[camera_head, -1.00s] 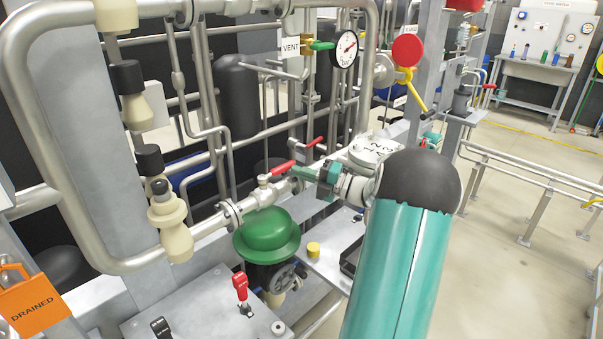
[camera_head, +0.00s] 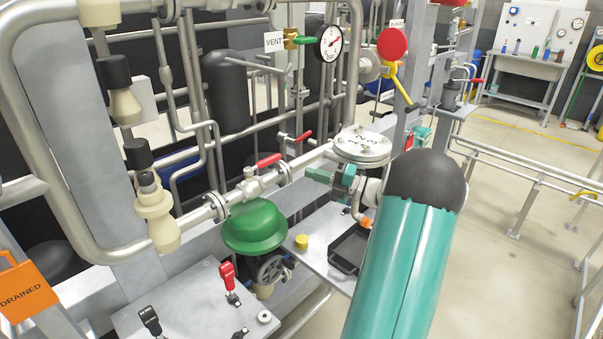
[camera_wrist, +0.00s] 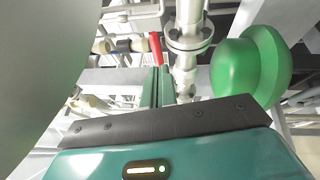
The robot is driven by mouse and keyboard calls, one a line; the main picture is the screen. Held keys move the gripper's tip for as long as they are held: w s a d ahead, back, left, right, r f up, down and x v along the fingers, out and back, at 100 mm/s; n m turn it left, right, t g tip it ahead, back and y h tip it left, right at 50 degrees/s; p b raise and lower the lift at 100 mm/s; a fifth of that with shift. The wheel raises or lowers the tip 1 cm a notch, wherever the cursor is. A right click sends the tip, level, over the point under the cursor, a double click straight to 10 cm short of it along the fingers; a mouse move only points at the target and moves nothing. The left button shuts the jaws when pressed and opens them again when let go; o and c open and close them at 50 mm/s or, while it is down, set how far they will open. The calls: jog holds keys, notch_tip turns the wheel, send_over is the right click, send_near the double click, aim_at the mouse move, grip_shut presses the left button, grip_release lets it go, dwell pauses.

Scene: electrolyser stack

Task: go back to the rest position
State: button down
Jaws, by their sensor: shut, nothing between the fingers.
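My gripper (camera_head: 308,174) is in the head view, right of the red-handled valve (camera_head: 250,182) on the steel pipe, with its teal fingers pointing left. The fingers are shut and empty. In the wrist view my gripper (camera_wrist: 156,72) shows as two teal fingers side by side, with a red handle (camera_wrist: 155,48) just beyond their tips. I cannot tell how far apart they are in depth. My teal forearm with its black cap stands in front at the lower right of the head view and hides part of the wrist.
A green dome (camera_head: 255,226) sits below the pipe, left of my gripper. A round flanged lid (camera_head: 362,145) is just above my wrist. A black tray (camera_head: 349,249) and a yellow cap (camera_head: 301,242) are below. Open floor (camera_head: 500,270) lies to the right.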

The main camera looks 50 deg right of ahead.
jog(key=s+d, duration=0.3)
jog(key=shift+s+d+f, duration=0.2)
jog(key=shift+s+f, duration=0.1)
jog(key=shift+f, duration=0.05)
jog(key=shift+s+d, duration=0.1)
jog(key=shift+s, duration=0.1)
